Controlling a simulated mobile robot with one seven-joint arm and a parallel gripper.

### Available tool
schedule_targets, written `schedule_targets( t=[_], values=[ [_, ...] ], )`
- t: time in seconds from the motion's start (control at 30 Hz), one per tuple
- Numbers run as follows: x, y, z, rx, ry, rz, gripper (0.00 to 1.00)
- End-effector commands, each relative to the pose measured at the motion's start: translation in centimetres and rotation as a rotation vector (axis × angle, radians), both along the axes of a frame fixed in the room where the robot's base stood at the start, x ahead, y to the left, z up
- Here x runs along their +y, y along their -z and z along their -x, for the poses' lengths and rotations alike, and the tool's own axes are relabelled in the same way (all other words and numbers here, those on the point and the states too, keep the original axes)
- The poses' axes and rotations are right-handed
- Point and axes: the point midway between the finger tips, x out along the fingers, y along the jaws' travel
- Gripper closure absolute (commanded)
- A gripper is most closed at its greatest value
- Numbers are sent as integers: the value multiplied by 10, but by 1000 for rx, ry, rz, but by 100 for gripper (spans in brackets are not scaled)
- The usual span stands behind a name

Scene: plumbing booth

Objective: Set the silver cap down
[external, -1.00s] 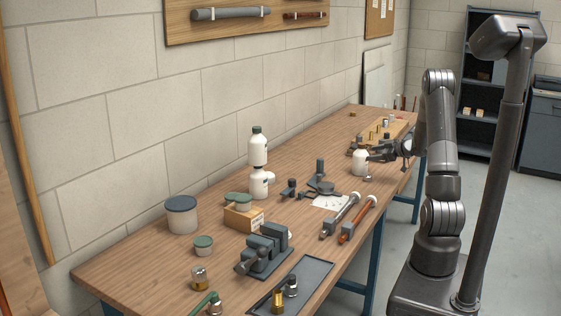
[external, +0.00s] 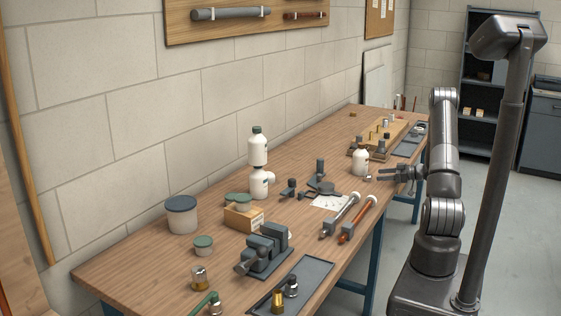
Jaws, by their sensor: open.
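My gripper (external: 384,174) is open, low over the right edge of the bench, with its fingers pointing left. A small silver piece (external: 368,178) lies on the bench just off the fingertips, apart from them as far as I can tell. It may be the silver cap, but it is too small to be sure. Another silver cylinder (external: 386,123) stands on the wooden peg board (external: 398,131) farther back. Nothing shows between my fingers.
A white bottle (external: 360,162) stands close to my fingertips. A dark tray (external: 408,148) lies beside the peg board. A vise (external: 266,250) and a front tray (external: 309,275) are at the near end.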

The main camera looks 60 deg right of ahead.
Motion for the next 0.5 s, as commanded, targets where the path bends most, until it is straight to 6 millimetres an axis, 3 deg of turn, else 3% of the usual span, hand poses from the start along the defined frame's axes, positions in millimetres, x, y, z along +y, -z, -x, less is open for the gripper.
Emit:
schedule_targets(
  t=[0.3, 0.5],
  values=[
    [8, 9, -42, -1, -1, 1, 38],
    [9, 10, -46, 0, 1, 1, 38]
  ],
)
